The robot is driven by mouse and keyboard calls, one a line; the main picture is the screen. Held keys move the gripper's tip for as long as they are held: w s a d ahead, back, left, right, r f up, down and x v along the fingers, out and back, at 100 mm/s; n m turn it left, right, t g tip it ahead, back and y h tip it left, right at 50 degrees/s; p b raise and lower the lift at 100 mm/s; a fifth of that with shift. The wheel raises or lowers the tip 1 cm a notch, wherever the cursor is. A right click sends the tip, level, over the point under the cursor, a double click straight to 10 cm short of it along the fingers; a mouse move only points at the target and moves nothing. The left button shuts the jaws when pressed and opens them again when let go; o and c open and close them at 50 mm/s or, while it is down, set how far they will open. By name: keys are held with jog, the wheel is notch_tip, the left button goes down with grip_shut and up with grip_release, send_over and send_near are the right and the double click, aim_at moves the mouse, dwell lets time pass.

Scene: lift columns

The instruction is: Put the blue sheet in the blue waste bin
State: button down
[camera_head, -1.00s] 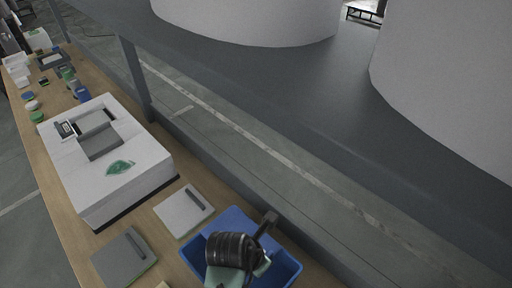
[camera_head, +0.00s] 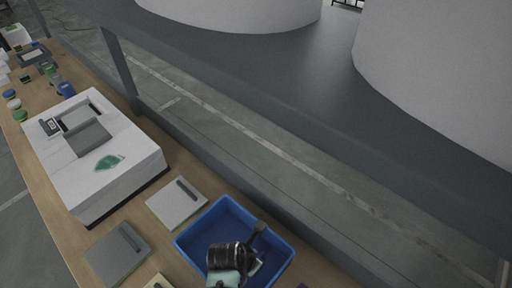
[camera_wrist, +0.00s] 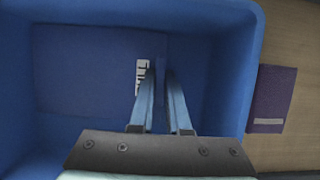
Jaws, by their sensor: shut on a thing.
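The blue waste bin (camera_head: 220,219) stands on the wooden bench in the head view, and my arm's end reaches over its front part. In the wrist view the bin's walls (camera_wrist: 231,62) surround my gripper (camera_wrist: 161,75). The blue sheet (camera_wrist: 85,70) is a dark blue flat piece with a white label near its right edge. My gripper's two fingers are close together at that right edge and shut on the sheet. The sheet appears within the bin's outline; whether it touches the floor I cannot tell. In the head view my wrist hides the sheet.
A purple piece (camera_wrist: 271,98) lies on the bench right of the bin. A large white machine (camera_head: 95,160) stands beyond. Several small containers stand at the far left.

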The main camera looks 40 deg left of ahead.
jog(key=c, duration=0.9)
grip_release()
jog(key=v, duration=1.2)
